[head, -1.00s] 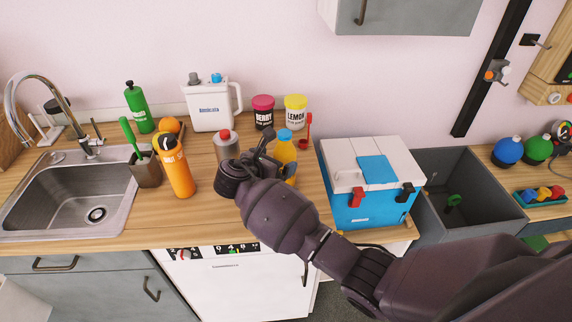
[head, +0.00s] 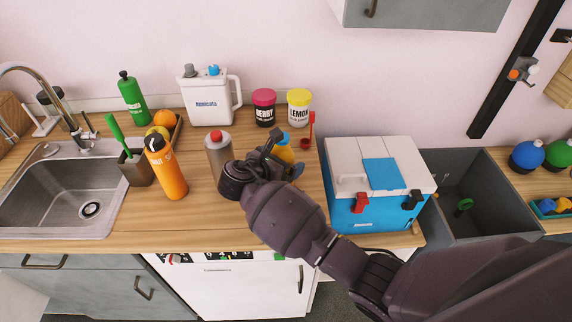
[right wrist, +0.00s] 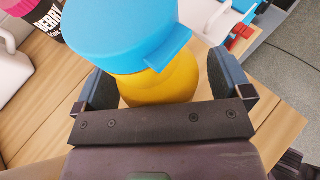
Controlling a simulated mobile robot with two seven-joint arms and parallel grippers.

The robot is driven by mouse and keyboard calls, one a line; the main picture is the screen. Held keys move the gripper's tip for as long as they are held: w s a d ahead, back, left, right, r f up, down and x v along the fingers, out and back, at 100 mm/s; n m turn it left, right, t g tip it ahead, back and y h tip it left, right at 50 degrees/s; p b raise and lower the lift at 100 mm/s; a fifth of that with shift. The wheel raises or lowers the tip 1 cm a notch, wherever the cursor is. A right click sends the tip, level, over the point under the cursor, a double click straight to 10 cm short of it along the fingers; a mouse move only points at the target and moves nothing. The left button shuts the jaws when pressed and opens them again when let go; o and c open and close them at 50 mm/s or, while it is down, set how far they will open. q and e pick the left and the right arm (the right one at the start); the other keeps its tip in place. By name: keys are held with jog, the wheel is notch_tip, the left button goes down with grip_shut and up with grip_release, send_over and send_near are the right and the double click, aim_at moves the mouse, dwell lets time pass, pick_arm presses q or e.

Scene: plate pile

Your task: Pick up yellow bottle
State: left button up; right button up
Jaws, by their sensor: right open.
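The yellow bottle (head: 285,154) with a blue cap (head: 282,138) stands on the wooden counter, mostly hidden behind my right gripper (head: 278,158) in the head view. In the right wrist view the yellow body (right wrist: 163,88) and its blue cap (right wrist: 125,35) are close up. The open fingers of my right gripper (right wrist: 160,88) stand on either side of the bottle, with slight gaps visible. My left gripper is not in view.
An orange bottle (head: 166,168) is farther left. Berry (head: 263,108) and lemon (head: 298,108) jars stand behind. A blue-and-white cooler (head: 375,185) is close on the right.

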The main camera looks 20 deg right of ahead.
jog(key=shift+w+d, duration=0.1)
jog(key=shift+c, duration=0.5)
jog(key=c, duration=1.2)
